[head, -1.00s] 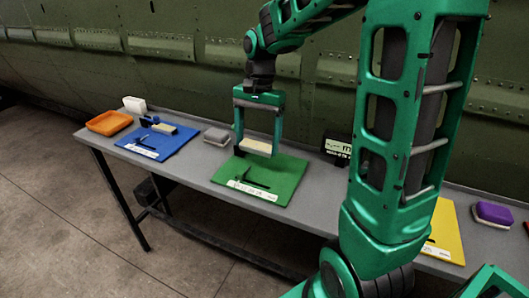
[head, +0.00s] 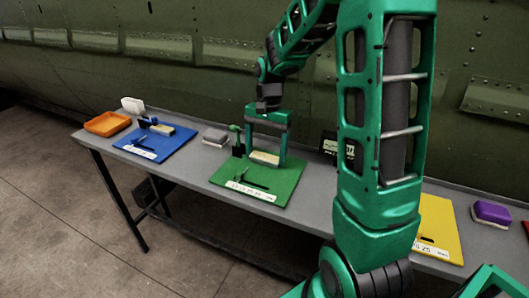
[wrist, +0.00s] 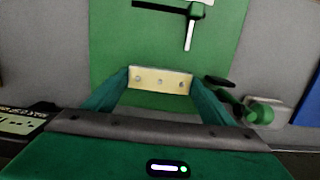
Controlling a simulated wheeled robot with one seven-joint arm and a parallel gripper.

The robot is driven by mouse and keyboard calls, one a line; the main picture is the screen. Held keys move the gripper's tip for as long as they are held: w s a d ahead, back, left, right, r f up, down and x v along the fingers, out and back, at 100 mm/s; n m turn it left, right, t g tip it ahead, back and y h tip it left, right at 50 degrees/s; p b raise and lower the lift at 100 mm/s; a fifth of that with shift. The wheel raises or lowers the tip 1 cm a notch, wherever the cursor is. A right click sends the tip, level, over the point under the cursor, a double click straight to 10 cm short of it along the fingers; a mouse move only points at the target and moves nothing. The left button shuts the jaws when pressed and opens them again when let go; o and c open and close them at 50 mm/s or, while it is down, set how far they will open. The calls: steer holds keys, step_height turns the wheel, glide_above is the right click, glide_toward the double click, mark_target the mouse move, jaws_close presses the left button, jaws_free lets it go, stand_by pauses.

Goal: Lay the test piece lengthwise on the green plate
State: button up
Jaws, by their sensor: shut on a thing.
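The test piece, a pale cream bar (head: 265,158), is between the fingers of my gripper (head: 266,157). In the wrist view the bar (wrist: 160,79) spans crosswise between the two fingertips (wrist: 160,84), with several small holes on its face. My gripper is shut on it and points down over the back part of the green plate (head: 283,189). In the head view the bar is low, close to the plate; I cannot tell whether it touches.
A green clamp-like fixture (head: 237,140) stands at the plate's back left; it shows right of my gripper in the wrist view (wrist: 262,110). A grey block (head: 215,136), blue plate (head: 170,146), orange tray (head: 107,124), dark display box (head: 330,143), yellow plate (head: 440,225) and purple sponge (head: 491,213) share the table.

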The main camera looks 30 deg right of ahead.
steer(key=o, duration=1.2)
steer(key=shift+c, duration=0.2)
step_height(320, 180, up, 12)
steer(key=d, duration=0.1)
steer(key=s+d+f+n, duration=0.1)
steer(key=s+f+n, duration=0.1)
steer(key=s, duration=1.1)
steer(key=s+d+f+n+h, duration=0.1)
steer(key=s+f+n, duration=0.1)
steer(key=s, duration=1.2)
steer(key=shift+d+f+n+t, duration=0.3)
steer(key=shift+f+n+t, duration=0.1)
steer(key=shift+f, duration=0.35)
